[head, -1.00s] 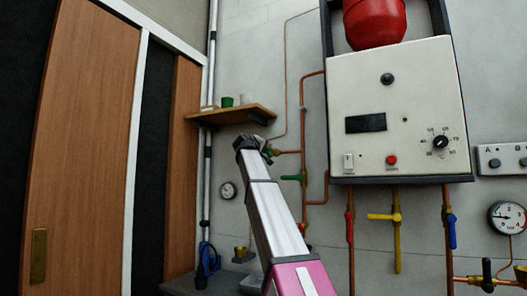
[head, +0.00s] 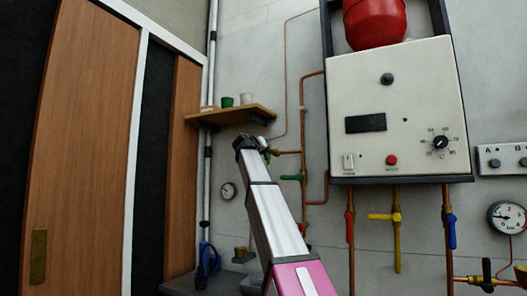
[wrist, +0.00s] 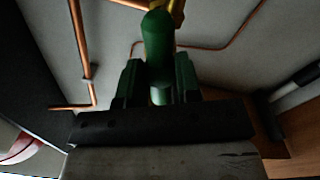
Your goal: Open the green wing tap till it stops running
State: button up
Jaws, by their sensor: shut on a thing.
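The green wing tap (wrist: 158,38) shows in the wrist view, with a brass fitting (wrist: 178,10) behind its top end. My gripper (wrist: 158,84) has one finger on each side of the tap's near end and is shut on it. In the head view my gripper (head: 262,145) is at the tap's place under the wooden shelf, left of the copper pipes. My arm and gripper hide most of the tap there. Whether water runs cannot be seen.
Another green-handled valve (head: 292,178) sits close below and right of my gripper. The wooden shelf (head: 235,115) with small pots is just above. The white boiler (head: 395,110) is right, with red (head: 349,225), yellow (head: 385,217) and blue (head: 451,230) valves below.

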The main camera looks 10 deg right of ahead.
dwell(0.3)
jog(key=o, duration=0.9)
jog(key=shift+s+a, duration=0.1)
jog(key=v, duration=1)
jog(key=shift+s+a, duration=0.15)
jog(key=shift+s, duration=0.1)
jog(key=shift+f, duration=0.1)
